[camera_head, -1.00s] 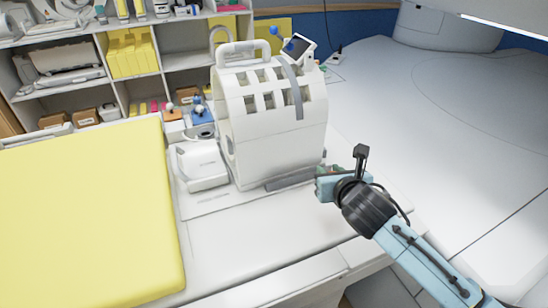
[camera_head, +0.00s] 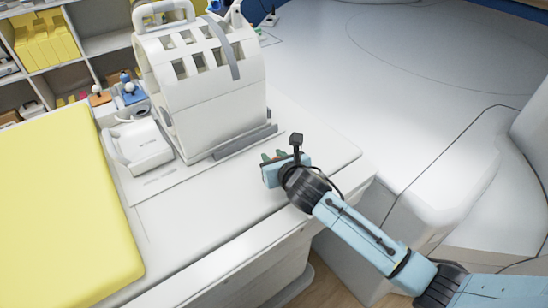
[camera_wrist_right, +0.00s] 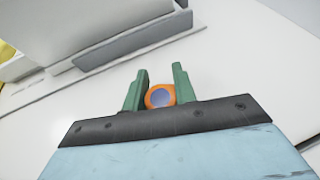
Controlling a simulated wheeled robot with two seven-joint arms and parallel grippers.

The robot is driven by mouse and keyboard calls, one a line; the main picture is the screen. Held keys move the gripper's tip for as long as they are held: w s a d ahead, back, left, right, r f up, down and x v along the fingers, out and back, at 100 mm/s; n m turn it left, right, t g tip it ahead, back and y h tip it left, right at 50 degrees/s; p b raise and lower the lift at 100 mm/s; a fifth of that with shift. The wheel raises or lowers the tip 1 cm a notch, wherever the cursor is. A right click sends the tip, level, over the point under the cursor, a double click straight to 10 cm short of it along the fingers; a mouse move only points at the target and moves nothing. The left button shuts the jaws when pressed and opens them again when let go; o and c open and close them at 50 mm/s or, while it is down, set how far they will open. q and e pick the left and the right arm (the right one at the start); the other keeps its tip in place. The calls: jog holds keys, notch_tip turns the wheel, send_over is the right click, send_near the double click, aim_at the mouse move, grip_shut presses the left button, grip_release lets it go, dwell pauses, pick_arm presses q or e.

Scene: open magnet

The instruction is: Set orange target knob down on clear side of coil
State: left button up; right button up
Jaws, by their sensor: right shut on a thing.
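The white slotted coil (camera_head: 205,105) stands upright on the white table, with a grey strip (camera_head: 245,141) along its right foot. My right gripper (camera_head: 270,158) is low over the table, in front of the coil's right end and apart from it. In the right wrist view, its green fingers (camera_wrist_right: 160,78) are shut on the orange knob (camera_wrist_right: 149,98), which has a blue-grey round face. The knob is hidden in the head view. I cannot tell whether it touches the table. My left gripper is not in view.
A yellow pad (camera_head: 60,215) covers the table's left part. A white box-like part (camera_head: 140,147) sits left of the coil. Small orange (camera_head: 100,97) and blue (camera_head: 131,93) items stand behind it. The white tabletop (camera_head: 200,215) in front of the coil is clear.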

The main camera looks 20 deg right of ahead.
jog(key=shift+f, duration=0.1)
jog(key=o, duration=1)
jog(key=shift+s, duration=0.2)
jog(key=p+v, duration=0.2)
jog(key=v, duration=0.9)
jog(key=shift+s+r, duration=0.3)
